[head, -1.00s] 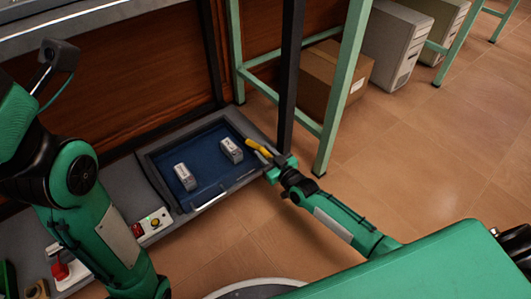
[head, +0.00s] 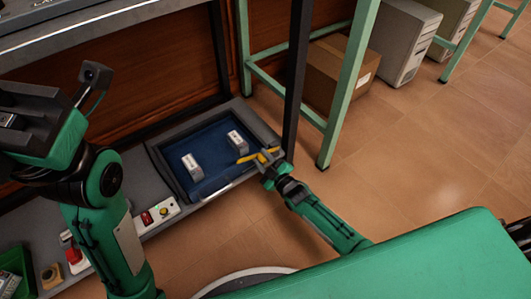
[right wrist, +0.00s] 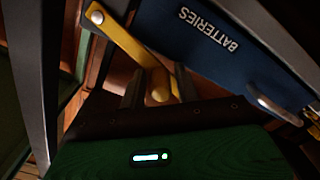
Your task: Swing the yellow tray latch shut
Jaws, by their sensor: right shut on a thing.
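The yellow latch (head: 246,158) lies at the right front of the blue tray (head: 213,189). In the right wrist view the latch (right wrist: 125,42) is a flat bar with a round screw at its upper end and a knob at its lower end. My right gripper (head: 265,163) is shut on the latch, with its fingers (right wrist: 158,90) at the knob end. The tray's blue wall (right wrist: 205,32), lettered BATTERIES, is close beside the latch. Two light boxes (head: 192,167) (head: 237,142) stand in the tray. My left arm is raised at the left; its fingertips cannot be made out.
A dark post (head: 297,85) stands right behind the latch, and a green table leg (head: 350,90) is to its right. A cardboard box (head: 335,75) is under that table. A switch box (head: 158,214) and a red button (head: 75,257) lie left of the tray. Floor at right is clear.

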